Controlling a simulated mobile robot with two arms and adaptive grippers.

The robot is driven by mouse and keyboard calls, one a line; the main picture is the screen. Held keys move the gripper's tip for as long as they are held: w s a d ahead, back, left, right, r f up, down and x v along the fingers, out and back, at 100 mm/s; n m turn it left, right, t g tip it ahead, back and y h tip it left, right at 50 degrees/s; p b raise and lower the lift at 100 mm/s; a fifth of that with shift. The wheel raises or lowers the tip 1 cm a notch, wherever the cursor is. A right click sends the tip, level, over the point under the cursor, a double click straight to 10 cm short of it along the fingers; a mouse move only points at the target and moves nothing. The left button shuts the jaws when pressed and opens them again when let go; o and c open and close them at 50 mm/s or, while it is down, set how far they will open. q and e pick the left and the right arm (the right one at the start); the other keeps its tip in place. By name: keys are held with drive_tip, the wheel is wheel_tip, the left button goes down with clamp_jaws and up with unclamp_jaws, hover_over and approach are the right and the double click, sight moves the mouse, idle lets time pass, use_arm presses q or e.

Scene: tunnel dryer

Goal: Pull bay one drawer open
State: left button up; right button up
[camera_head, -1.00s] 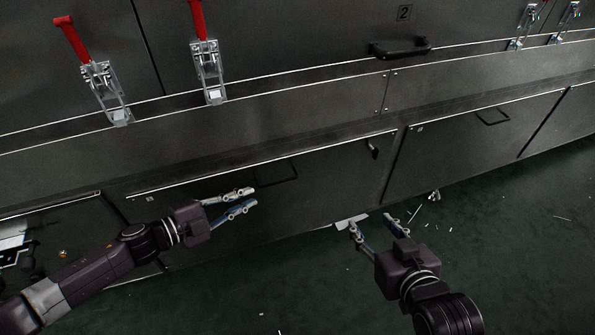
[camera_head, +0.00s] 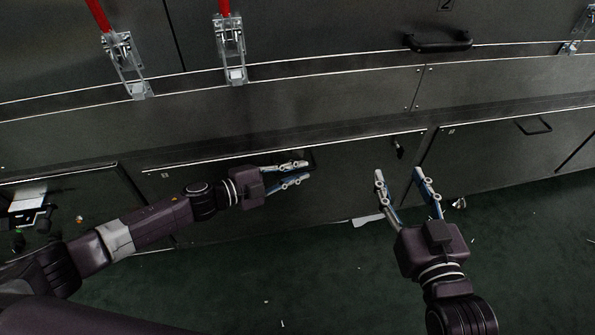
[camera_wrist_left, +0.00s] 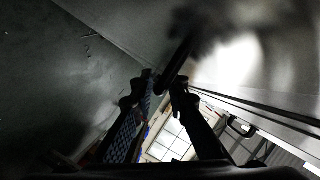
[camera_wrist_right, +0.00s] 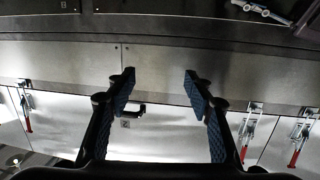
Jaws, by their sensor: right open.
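The closed drawer front (camera_head: 350,160) under the long dark cabinet has a small label too faint to read. Its dark bar handle (camera_head: 313,156) is mostly hidden behind my left gripper (camera_head: 306,170), whose fingers are a little apart at it. In the left wrist view a dark bar (camera_wrist_left: 178,64) runs to the left gripper's fingertips (camera_wrist_left: 162,80); whether they touch it is unclear. My right gripper (camera_head: 398,175) is open and empty in front of the drawer's right end, and its wide-apart fingers also show in the right wrist view (camera_wrist_right: 158,80).
A dark catch (camera_head: 398,147) sits at the drawer's upper right corner. Another closed drawer (camera_head: 490,150) with a bar handle is to the right. Red-handled clamps (camera_head: 230,50) and a black handle (camera_head: 438,41) are above. The green floor (camera_head: 300,270) in front has small scraps.

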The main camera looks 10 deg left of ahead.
use_arm(q)
clamp_jaws()
drive_tip(key=shift+s+d, duration=0.1)
idle(0.4)
